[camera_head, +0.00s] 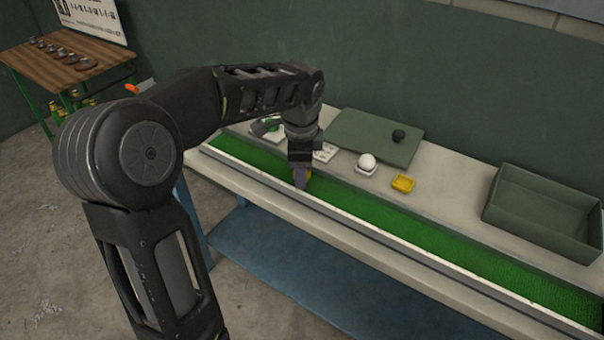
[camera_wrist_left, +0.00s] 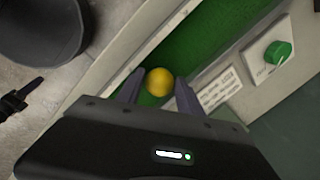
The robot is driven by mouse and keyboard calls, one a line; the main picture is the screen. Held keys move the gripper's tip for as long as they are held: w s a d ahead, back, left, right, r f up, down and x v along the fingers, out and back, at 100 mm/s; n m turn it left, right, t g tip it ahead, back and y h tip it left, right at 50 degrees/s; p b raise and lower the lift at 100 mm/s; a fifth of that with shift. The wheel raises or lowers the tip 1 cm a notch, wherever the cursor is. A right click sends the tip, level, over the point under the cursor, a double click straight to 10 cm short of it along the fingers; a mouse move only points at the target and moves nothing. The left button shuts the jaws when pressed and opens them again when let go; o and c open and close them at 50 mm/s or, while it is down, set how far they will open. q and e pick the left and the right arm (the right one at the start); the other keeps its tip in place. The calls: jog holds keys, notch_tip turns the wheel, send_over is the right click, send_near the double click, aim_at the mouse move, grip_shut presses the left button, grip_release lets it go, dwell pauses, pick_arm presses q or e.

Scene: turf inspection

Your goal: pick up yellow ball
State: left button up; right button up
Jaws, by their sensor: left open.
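The yellow ball (camera_wrist_left: 159,82) lies on the green turf strip (camera_wrist_left: 208,37) in the left wrist view. It sits between the two fingertips of my left gripper (camera_wrist_left: 160,88), which are apart on either side of it. Whether the fingers touch the ball I cannot tell.
A green knob (camera_wrist_left: 278,52) is near. A raised rail (camera_head: 400,259) edges the turf.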

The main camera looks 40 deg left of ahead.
pick_arm(q)
jog(key=shift+c, duration=0.4)
grip_shut()
jog(key=shift+r, duration=0.1)
notch_tip(320, 180, up, 10)
jog(key=shift+f+p, duration=0.1)
jog(key=shift+p, duration=0.3)
